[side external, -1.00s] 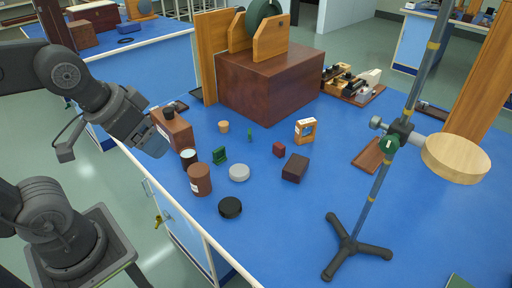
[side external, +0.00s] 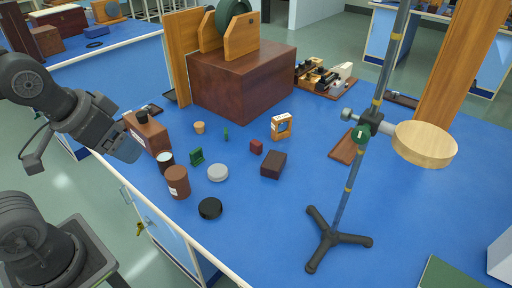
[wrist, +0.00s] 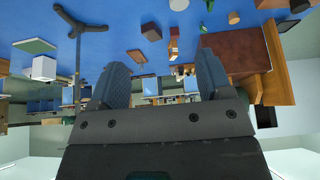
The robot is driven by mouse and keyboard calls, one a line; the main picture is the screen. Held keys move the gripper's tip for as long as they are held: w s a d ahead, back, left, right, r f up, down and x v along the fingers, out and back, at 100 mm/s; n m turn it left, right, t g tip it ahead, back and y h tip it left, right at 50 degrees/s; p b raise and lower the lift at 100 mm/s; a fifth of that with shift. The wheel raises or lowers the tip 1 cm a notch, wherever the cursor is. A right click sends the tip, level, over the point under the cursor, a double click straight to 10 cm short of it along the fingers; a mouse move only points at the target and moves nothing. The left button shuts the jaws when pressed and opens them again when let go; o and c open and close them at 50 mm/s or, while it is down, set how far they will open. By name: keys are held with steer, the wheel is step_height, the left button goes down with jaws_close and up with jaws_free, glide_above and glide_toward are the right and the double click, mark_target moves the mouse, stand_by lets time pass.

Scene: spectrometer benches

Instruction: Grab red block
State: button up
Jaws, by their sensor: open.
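The red block (side external: 256,146) is a small dark-red cube on the blue bench top, in the middle of the side view. It also shows small near the top of the wrist view (wrist: 173,29). My gripper (side external: 127,150) is at the left of the side view, above the bench's left edge and well away from the block. In the wrist view my gripper (wrist: 163,80) shows two fingers spread apart with nothing held between them.
A dark brown box (side external: 273,165) stands right of the block, and an orange frame (side external: 281,126) behind it. A tripod stand (side external: 335,239) is at right.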

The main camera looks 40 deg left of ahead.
steer(key=shift+c, duration=0.8)
steer(key=shift+r, duration=0.1)
steer(key=w+r+m+g, duration=0.1)
steer(key=w+r+m, duration=0.15)
steer(key=w, duration=0.35)
steer(key=w+r+m, duration=0.1)
steer(key=w+m, duration=0.2)
steer(key=w, duration=0.3)
steer(key=m+g+y, duration=0.1)
steer(key=m+g, duration=0.2)
steer(key=m, duration=1)
glide_above(255, 143)
steer(key=f, duration=2.6)
steer(key=shift+s+d+f, duration=0.1)
steer(key=shift+d+f, duration=0.15)
steer(key=shift+w+a+f, duration=0.15)
steer(key=shift+f, duration=1.3)
steer(key=shift+w+a+f, duration=0.1)
steer(key=shift+a+f, duration=0.05)
steer(key=shift+f, duration=1.3)
